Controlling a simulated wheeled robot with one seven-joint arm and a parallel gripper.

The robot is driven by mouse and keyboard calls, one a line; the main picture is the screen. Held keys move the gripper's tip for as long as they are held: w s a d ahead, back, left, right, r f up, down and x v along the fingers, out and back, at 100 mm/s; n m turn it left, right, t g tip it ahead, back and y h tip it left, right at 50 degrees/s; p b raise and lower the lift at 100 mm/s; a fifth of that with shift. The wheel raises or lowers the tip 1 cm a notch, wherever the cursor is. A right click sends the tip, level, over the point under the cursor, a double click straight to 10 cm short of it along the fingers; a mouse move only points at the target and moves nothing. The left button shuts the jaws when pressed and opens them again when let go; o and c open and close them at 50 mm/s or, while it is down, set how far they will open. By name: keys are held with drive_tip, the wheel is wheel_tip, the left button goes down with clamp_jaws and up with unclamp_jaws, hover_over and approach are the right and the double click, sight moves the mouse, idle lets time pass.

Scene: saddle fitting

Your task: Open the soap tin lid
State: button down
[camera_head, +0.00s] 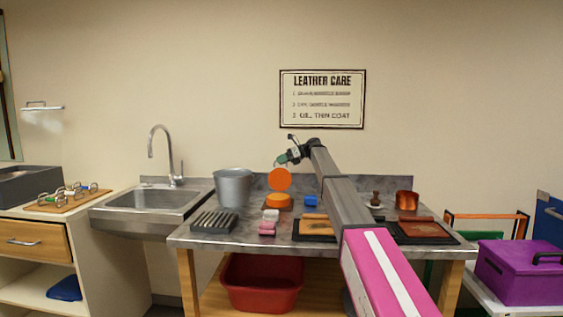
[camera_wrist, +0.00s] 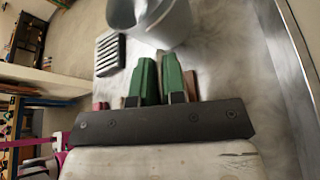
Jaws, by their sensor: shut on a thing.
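The soap tin (camera_head: 279,202) is a low orange round tin in the middle of the grey worktop. Its orange round lid (camera_head: 280,180) stands upright just above the tin, its flat face towards the head camera; whether its lower edge touches the tin cannot be told. My gripper (camera_head: 277,163) reaches in from the upper right and is shut on the lid at its top edge. In the wrist view, the green fingers (camera_wrist: 160,78) are close together; the lid is not clearly seen there.
A metal bucket (camera_head: 233,187) and a slatted rack (camera_head: 214,222) stand left of the tin. Pink and white blocks (camera_head: 269,222) lie in front, a blue block (camera_head: 311,201) to the right. Dark trays (camera_head: 314,236) lie further right. A sink (camera_head: 150,203) is at left.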

drive_tip(key=shift+s+f, duration=0.1)
drive_tip(key=shift+f, duration=0.3)
drive_tip(key=c, duration=1.4)
unclamp_jaws()
drive_tip(key=shift+o, duration=1)
drive_tip(key=shift+r, duration=0.1)
drive_tip(key=v, duration=1.1)
